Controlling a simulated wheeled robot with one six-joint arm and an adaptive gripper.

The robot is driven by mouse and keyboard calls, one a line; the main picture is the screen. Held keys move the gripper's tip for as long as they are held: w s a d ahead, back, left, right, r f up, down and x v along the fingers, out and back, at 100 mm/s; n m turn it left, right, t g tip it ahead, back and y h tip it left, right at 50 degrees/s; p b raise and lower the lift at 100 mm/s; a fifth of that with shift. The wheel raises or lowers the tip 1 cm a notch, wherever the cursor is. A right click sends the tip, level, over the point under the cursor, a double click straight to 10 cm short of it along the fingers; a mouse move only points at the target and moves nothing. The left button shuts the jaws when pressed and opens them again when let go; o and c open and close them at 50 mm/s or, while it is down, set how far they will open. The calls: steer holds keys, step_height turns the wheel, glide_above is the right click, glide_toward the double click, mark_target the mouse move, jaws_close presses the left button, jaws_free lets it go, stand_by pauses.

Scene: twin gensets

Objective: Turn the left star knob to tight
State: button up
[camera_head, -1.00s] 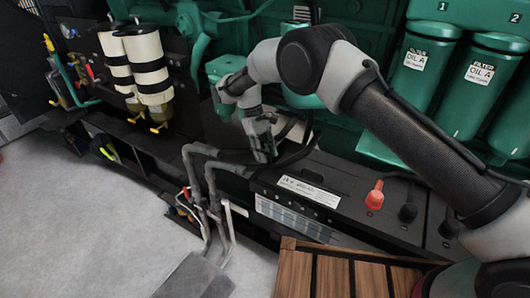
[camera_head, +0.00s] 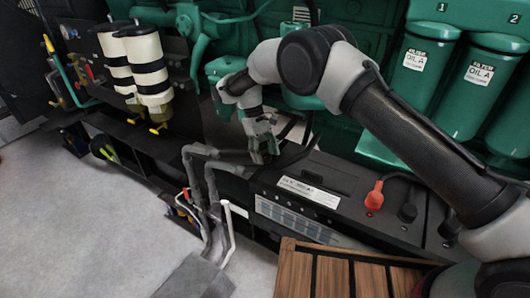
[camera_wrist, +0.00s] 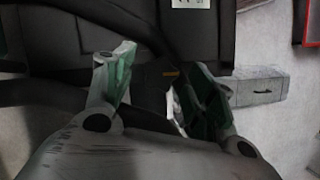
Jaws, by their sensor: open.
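My gripper (camera_head: 264,153) hangs over the left end of the long dark battery box (camera_head: 325,172), fingers pointing down. In the wrist view my gripper (camera_wrist: 163,62) is open, with its two green-and-grey fingers apart. A dark piece with a small yellow mark (camera_wrist: 170,74) shows between and beyond the fingers. It may be the left star knob, but its shape is too dark to tell. No contact with it is visible. In the head view the fingers and wrist cover that spot, and I cannot make out a star knob there.
A red terminal cap (camera_head: 374,197) and a black one (camera_head: 407,212) stand on the box to the right. Grey pipes (camera_head: 207,185) rise close left of my gripper. Green oil filters (camera_head: 425,65) and white-banded filters (camera_head: 150,65) stand behind. A wooden slatted surface (camera_head: 330,272) lies in front.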

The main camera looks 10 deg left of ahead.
steer(key=v, duration=1.2)
